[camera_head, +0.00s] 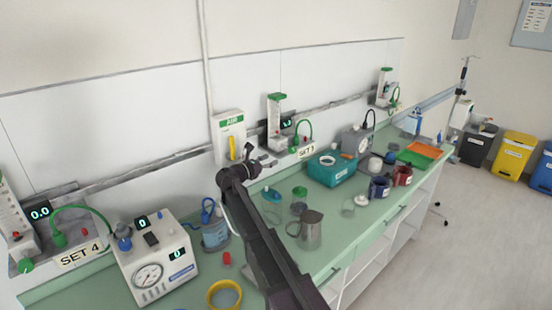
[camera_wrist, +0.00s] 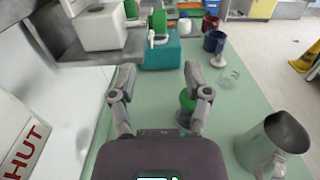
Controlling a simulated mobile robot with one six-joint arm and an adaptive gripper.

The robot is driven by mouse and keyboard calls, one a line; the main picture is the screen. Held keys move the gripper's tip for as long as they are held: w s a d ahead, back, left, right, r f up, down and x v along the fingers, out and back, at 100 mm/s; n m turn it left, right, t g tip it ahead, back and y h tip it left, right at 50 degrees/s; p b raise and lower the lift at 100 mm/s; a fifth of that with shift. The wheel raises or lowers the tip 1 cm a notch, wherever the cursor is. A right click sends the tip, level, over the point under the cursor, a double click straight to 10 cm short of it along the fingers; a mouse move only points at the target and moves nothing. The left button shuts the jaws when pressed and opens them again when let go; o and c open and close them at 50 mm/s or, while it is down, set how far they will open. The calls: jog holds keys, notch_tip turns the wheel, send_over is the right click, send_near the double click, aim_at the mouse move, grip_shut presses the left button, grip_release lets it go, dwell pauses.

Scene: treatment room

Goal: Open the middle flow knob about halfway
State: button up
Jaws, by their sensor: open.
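The middle flow unit is a clear flowmeter tube (camera_head: 277,110) with a green cap, on a wall rail above the bench. My gripper (camera_head: 260,160) is just left of and below the unit in the head view. In the wrist view my gripper (camera_wrist: 158,72) is open and empty, its fingers apart from the green part.
Similar flow units are at the left (camera_head: 15,215) and far right (camera_head: 385,85). On the green bench are a teal box (camera_head: 330,170), a metal jug (camera_head: 311,232), a white gauge device (camera_head: 158,262) and several small containers. A white AIR box (camera_head: 229,135) is on the wall.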

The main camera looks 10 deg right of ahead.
jog(key=shift+v, duration=1.2)
